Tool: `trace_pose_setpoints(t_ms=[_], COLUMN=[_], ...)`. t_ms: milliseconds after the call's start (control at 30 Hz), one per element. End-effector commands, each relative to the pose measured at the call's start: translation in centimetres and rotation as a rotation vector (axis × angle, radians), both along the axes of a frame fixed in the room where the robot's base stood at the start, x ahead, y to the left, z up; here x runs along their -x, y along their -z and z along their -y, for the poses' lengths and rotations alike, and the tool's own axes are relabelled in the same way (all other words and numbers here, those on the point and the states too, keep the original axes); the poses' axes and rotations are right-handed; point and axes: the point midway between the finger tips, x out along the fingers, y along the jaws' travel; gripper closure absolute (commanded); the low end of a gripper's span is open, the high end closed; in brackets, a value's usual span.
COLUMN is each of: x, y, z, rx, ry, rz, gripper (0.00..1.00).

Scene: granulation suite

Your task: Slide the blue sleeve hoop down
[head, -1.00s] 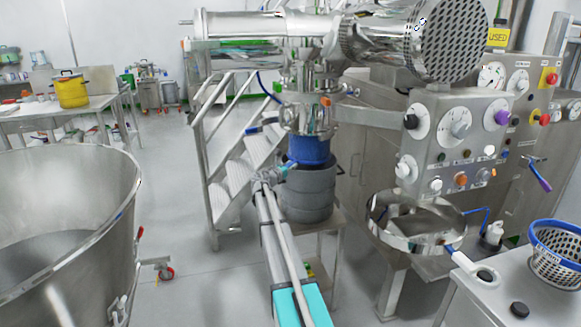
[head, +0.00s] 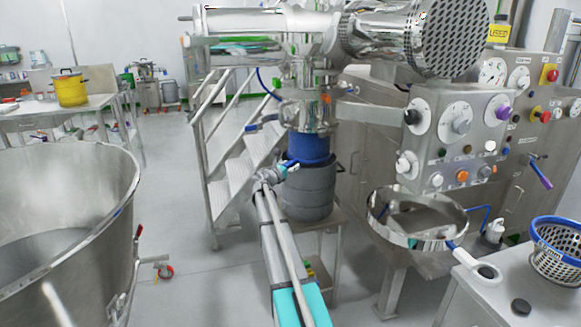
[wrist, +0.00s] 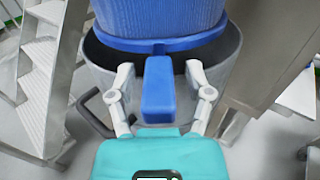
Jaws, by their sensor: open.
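The blue sleeve (head: 313,147) hangs from the steel outlet above the grey drum (head: 309,192). In the wrist view the ribbed sleeve (wrist: 160,15) ends in a smooth blue hoop (wrist: 205,40) with a block-like handle (wrist: 158,92) pointing toward me. The hoop is at about the drum's mouth; its exact height against the rim is hard to tell. My gripper (wrist: 160,72) is open, one finger on each side of the handle, with visible gaps. In the head view my gripper (head: 283,172) is beside the drum's left edge.
The drum stands on a small steel stand (head: 327,232). Steel steps (head: 243,170) are left of it. A control panel (head: 460,135) and a round steel pan (head: 415,222) are to the right. A large steel bowl (head: 65,220) fills the left foreground.

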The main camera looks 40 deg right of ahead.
Motion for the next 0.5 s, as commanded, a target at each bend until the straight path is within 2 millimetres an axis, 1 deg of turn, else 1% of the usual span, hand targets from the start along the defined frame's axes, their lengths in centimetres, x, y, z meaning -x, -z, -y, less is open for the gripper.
trace_pose_setpoints(t_ms=[167,267,367,500], x=[0.1,0.2,0.5,1.2], y=[0.0,0.0,0.0,0.0], z=[-0.2,-0.7,-1.6,-3.2], rx=[0.001,0.001,0.001,0.000], ry=[-0.001,-0.001,-0.002,-0.001], rz=[0.000,0.000,0.000,0.000], gripper=[0.34,0.34,0.34,0.34])
